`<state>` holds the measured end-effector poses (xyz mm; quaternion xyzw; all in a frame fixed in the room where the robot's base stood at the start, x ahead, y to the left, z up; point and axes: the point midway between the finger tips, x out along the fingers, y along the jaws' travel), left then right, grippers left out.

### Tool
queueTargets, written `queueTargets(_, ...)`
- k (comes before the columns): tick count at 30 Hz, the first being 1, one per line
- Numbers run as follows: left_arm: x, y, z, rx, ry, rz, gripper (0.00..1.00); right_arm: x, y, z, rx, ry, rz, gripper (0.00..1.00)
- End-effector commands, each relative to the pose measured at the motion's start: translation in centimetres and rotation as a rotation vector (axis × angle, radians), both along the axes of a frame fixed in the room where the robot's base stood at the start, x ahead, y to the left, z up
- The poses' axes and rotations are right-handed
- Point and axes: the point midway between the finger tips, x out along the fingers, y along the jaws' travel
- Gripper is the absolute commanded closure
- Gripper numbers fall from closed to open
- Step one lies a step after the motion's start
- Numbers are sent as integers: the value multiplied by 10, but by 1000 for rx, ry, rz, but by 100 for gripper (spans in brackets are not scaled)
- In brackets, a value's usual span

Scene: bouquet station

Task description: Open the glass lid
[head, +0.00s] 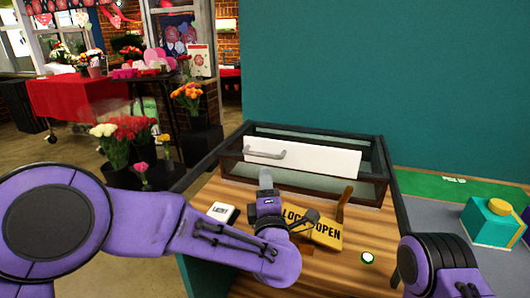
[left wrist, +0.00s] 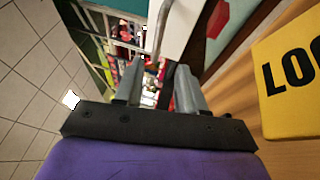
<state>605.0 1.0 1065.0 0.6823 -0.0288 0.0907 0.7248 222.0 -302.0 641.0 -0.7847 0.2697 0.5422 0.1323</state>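A low case with a dark frame and glass panes (head: 310,180) stands at the back of the wooden counter. A white panel (head: 325,160) with a grey bar handle (head: 264,154) lies across its top and looks closed. My left gripper (head: 265,178) is in front of the case, below the handle and apart from it. In the left wrist view its two fingers (left wrist: 160,82) are spread with nothing between them. The handle (left wrist: 161,28) seems to show beyond the fingertips, beside the white panel. My right arm is at the lower right; its fingers are out of view.
A yellow LOCK/OPEN plate (head: 325,236) with a brown lever (head: 344,203) lies right of my left gripper. A white LIGHT switch (head: 221,212) and a green-white button (head: 367,257) are on the counter. A teal-and-yellow box (head: 491,221) stands at right.

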Motion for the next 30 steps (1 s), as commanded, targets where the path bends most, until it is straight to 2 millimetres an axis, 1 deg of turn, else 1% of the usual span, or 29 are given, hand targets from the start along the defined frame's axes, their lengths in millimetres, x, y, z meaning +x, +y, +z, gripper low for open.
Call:
queueTargets(2, 7, -1, 3, -2, 0, -1, 60, 0, 0, 4, 1, 1, 0, 100)
queueTargets(4, 19, -2, 6, -2, 1, -4, 60, 0, 0, 9, 1, 1, 0, 100)
queueTargets(9, 58, -2, 13, -2, 0, -10, 60, -1, 0, 23, 0, 2, 0, 100)
queueTargets(12, 78, -1, 16, -2, 0, -11, 60, 0, 0, 29, 0, 1, 0, 100)
queueTargets(15, 92, 0, 18, -2, 0, -12, 60, 0, 0, 32, 1, 1, 0, 100)
queueTargets(19, 101, 2, 18, 0, 0, -10, 60, 0, 0, 34, 0, 1, 0, 100)
queueTargets(26, 103, 3, 17, 1, -1, -9, 60, 0, 0, 33, 1, 1, 0, 100)
queueTargets(30, 102, 3, 17, 0, -1, -8, 100, 0, 0, 33, 1, 1, 0, 100)
